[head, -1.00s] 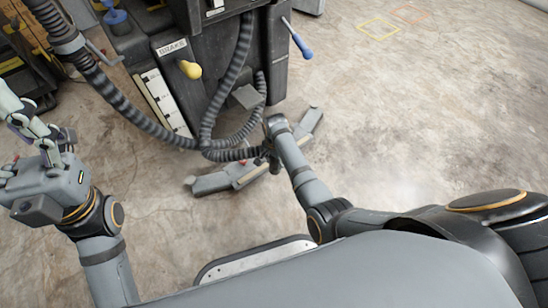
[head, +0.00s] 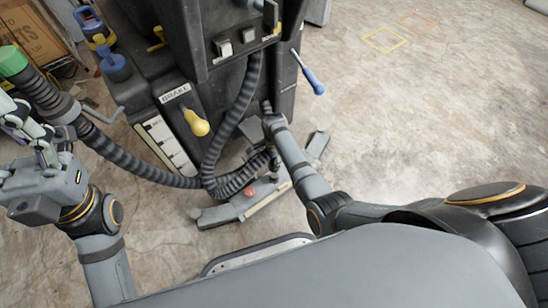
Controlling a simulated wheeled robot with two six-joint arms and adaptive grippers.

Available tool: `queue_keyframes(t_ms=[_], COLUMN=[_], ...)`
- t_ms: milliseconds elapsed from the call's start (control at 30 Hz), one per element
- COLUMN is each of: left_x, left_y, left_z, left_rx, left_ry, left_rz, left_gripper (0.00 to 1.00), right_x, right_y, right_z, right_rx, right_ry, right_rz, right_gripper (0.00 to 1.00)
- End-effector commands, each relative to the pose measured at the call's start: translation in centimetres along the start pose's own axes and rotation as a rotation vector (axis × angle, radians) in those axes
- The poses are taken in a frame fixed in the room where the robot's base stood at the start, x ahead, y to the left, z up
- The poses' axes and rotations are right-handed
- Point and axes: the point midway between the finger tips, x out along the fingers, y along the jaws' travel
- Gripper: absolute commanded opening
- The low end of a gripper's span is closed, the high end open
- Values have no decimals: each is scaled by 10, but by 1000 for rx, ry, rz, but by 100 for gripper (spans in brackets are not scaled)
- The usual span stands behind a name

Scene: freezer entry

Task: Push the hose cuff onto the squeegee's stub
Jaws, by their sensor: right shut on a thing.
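The squeegee (head: 298,172) is a grey bar lying slanted on the floor in front of the machine, with a red knob (head: 248,192) on it. A dark ribbed hose (head: 232,186) loops low in front of the machine and runs to my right gripper (head: 272,156). That gripper is shut at the hose's end, just above the squeegee's middle. The cuff and stub are largely hidden by the gripper, so I cannot tell whether they touch. My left gripper (head: 32,135) is at the left edge, fingers spread, apparently empty, well away from the squeegee.
A green-ended ribbed hose part (head: 40,92) is close behind my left gripper.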

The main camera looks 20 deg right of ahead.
Motion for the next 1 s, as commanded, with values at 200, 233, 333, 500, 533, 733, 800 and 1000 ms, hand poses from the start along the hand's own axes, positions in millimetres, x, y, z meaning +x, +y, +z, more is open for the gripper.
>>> queue_keyframes(t_ms=[200, 233, 333, 500, 533, 733, 800, 1000], left_x=[-24, -26, -32, -36, -36, -36, -36, -36], left_y=[4, 4, 4, 4, 4, 5, 5, 5], left_z=[4, 4, 5, 5, 5, 5, 5, 5], left_rx=[13, 15, 21, 26, 27, 28, 28, 28], left_ry=[-6, -7, -5, 0, 0, 0, 0, 0], left_rz=[3, 2, -3, -3, -2, -1, -1, -1], left_gripper=[63, 63, 63, 63, 63, 63, 63, 63], right_x=[32, 35, 45, 54, 55, 56, 56, 56], right_y=[1, 1, 1, 0, 0, 1, 1, 1], right_z=[0, 0, 0, 0, 0, 0, 0, 0], right_rx=[0, 0, -1, 0, 0, 0, 0, 0], right_ry=[0, 0, 0, 0, 0, 0, 0, 0], right_rz=[1, 1, 0, -1, -1, 0, 0, 0], right_gripper=[7, 7, 7, 7, 7, 7, 7, 7])
